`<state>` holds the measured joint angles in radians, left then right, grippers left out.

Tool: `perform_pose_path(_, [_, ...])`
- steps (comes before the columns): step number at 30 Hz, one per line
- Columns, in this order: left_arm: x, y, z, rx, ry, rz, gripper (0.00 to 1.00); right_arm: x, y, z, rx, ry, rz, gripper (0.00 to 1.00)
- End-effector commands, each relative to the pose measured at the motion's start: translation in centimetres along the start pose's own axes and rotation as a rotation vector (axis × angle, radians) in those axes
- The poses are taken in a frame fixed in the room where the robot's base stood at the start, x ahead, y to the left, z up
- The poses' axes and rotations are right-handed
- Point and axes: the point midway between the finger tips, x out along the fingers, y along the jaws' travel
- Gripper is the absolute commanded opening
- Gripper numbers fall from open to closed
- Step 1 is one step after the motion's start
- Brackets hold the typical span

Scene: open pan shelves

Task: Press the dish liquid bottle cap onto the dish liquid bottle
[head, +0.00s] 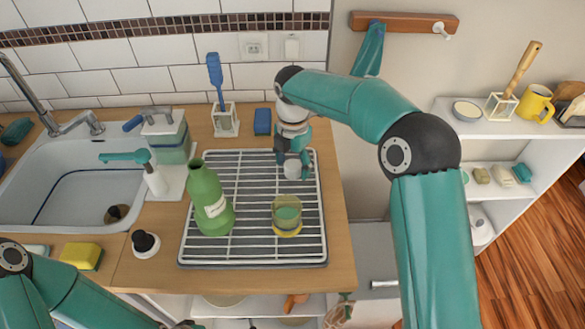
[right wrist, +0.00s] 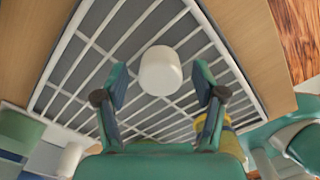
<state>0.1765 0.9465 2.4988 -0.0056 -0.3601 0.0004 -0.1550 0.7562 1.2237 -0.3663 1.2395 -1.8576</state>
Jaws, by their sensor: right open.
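The green dish liquid bottle (head: 210,200) stands upright with an open neck on the wire drying rack (head: 250,262), toward its left side. A small white cylinder, which looks like the dish liquid bottle cap (head: 292,169), is at the rack's back right. My right gripper (head: 293,163) is open right at the cap. In the right wrist view, the cap (right wrist: 160,70) is between and slightly ahead of the two spread fingertips (right wrist: 161,86), with a gap on each side. My left arm shows at the lower left, but its gripper is out of view.
A yellow-and-green glass (head: 287,216) stands on the rack, right of the bottle and in front of the cap. A soap dispenser (head: 153,175) stands left of the bottle. A blue sponge (head: 262,121) and brush holder (head: 224,120) are behind the rack.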

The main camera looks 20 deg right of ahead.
Motion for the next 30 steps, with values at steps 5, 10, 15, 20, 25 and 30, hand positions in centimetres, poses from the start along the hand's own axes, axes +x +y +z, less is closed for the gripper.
perform_pose_path(5, [-0.40, 0.14, 0.00, 0.000, 0.000, 0.000, 0.40, -0.07, -0.05, 0.01, 0.000, 0.000, -0.001, 0.70])
perform_pose_path(10, [-0.36, 0.13, 0.00, 0.000, 0.000, 0.000, 0.40, 0.02, -0.04, 0.01, 0.000, 0.000, 0.000, 0.70])
perform_pose_path(15, [-0.55, 0.20, 0.01, 0.000, 0.000, 0.000, 0.40, -0.05, -0.03, -0.01, 0.000, 0.000, 0.000, 0.70])
perform_pose_path(20, [-0.86, 0.31, 0.01, 0.000, 0.000, 0.000, 0.40, -0.07, -0.02, -0.02, 0.000, 0.000, -0.001, 0.70])
perform_pose_path(25, [-0.85, 0.31, 0.01, 0.000, 0.000, 0.000, 0.40, 0.03, 0.00, -0.03, -0.001, 0.000, -0.001, 0.70])
perform_pose_path(30, [-0.84, 0.30, 0.01, 0.000, 0.000, 0.000, 0.40, 0.02, 0.02, -0.04, -0.001, 0.000, 0.000, 0.56])
